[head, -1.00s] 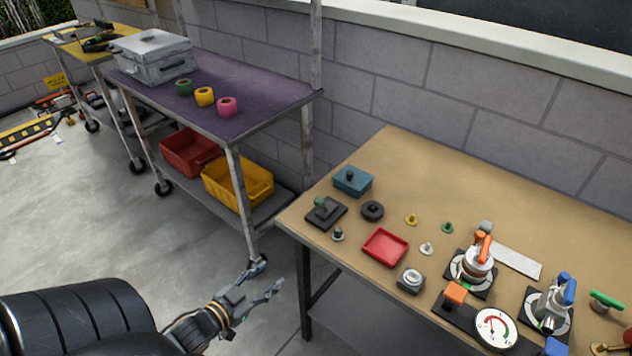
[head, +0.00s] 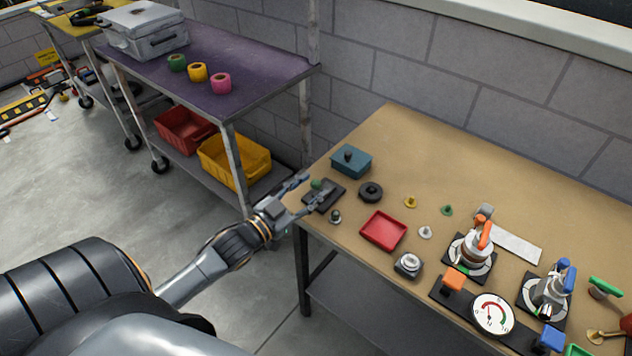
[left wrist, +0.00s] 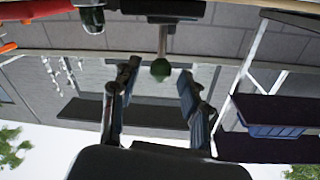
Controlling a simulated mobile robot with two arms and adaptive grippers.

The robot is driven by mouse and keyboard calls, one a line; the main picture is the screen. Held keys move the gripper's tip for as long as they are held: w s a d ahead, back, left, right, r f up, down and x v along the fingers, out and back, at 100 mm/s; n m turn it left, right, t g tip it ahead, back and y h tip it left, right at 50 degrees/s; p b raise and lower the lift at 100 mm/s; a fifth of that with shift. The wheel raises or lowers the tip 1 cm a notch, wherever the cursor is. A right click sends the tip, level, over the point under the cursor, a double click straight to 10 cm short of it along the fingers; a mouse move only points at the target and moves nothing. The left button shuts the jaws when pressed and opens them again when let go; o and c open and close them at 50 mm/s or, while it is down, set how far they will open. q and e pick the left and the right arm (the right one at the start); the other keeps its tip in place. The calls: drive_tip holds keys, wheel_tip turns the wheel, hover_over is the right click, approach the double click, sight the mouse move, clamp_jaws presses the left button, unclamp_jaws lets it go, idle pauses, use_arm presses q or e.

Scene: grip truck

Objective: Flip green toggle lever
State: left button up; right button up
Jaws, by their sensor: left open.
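The green toggle lever (head: 317,184) stands on a small black base (head: 334,192) at the left corner of the table. In the left wrist view its green ball knob (left wrist: 160,70) hangs on a grey stem in an upside-down picture. My left gripper (head: 313,189) is at the lever, with its fingers spread open on either side of the knob. The left wrist view shows a gap between each finger and the knob. Part of the base is hidden by a finger in the head view. My right gripper is not in view.
A teal box with a black knob (head: 352,161), a black ring (head: 370,192), a small dark-topped button (head: 335,216) and a red tray (head: 383,231) are near the lever. Clamps and a gauge (head: 492,314) stand farther right. A purple-topped cart (head: 255,72) is at the left.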

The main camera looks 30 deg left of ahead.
use_arm(q)
drive_tip(key=shift+w+d, duration=0.2)
drive_tip(key=shift+w, duration=1.05)
clamp_jaws()
